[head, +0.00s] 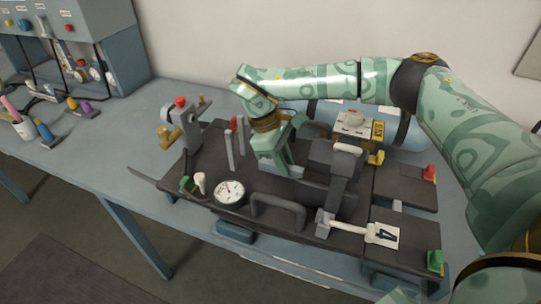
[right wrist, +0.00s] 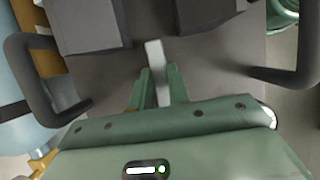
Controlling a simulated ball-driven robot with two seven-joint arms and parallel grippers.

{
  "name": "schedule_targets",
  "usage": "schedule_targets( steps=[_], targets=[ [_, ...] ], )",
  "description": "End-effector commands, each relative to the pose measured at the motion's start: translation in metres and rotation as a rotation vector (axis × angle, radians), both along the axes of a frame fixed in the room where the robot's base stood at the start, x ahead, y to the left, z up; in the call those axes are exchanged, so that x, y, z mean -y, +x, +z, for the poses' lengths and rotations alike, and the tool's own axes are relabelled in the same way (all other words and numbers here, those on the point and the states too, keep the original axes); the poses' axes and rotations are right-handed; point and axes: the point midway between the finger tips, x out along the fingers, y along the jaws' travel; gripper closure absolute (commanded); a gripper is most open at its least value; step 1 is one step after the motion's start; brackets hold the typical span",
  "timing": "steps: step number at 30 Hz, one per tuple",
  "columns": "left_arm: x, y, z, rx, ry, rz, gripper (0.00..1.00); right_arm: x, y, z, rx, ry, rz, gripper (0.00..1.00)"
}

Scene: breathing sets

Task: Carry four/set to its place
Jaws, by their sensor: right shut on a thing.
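The set marked 4 is a dark flat plate (head: 285,218) with fittings on it, over the blue-grey table. Its white tag (head: 383,235) with a black 4 hangs at the front right. A round white gauge (head: 229,192) and a dark loop handle (head: 278,212) are at its front. My right gripper (head: 282,165) points down at the middle of the set. In the right wrist view my right gripper (right wrist: 158,88) is shut on a pale grey bar (right wrist: 154,55) standing on the dark plate. Whether the plate touches the table is unclear. My left gripper is not in view.
A blue cylinder (head: 400,132) lies behind, against the wall side. A grey-green cabinet (head: 75,40) stands at the back left. A cup of tools (head: 22,125) and coloured-handled tools (head: 78,108) are on the left. The table (head: 105,155) is bare between them and the set.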

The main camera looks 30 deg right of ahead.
Motion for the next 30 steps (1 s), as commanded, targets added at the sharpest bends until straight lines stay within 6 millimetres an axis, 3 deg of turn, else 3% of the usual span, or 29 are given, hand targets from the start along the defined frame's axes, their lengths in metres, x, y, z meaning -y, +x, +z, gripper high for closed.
schedule_targets(
  steps=[5,10,15,21,22,24,30],
  targets=[
    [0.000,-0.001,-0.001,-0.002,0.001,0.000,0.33,0.005,0.000,-0.004,0.003,0.002,-0.001,1.00],
    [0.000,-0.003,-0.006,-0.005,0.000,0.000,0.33,0.020,-0.001,-0.024,0.001,0.002,-0.003,1.00],
    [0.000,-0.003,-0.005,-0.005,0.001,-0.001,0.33,0.018,-0.001,-0.045,0.002,0.002,0.000,1.00],
    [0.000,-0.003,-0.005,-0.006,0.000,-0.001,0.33,0.017,-0.002,-0.048,0.000,0.003,0.001,1.00],
    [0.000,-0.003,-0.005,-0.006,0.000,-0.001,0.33,0.018,-0.003,-0.050,-0.004,0.001,0.003,0.76],
    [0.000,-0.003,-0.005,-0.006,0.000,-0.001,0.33,0.018,-0.003,-0.049,-0.003,0.001,0.002,0.60],
    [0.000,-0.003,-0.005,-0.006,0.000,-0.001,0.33,0.018,-0.002,-0.049,-0.002,0.000,0.001,0.60]
  ],
)
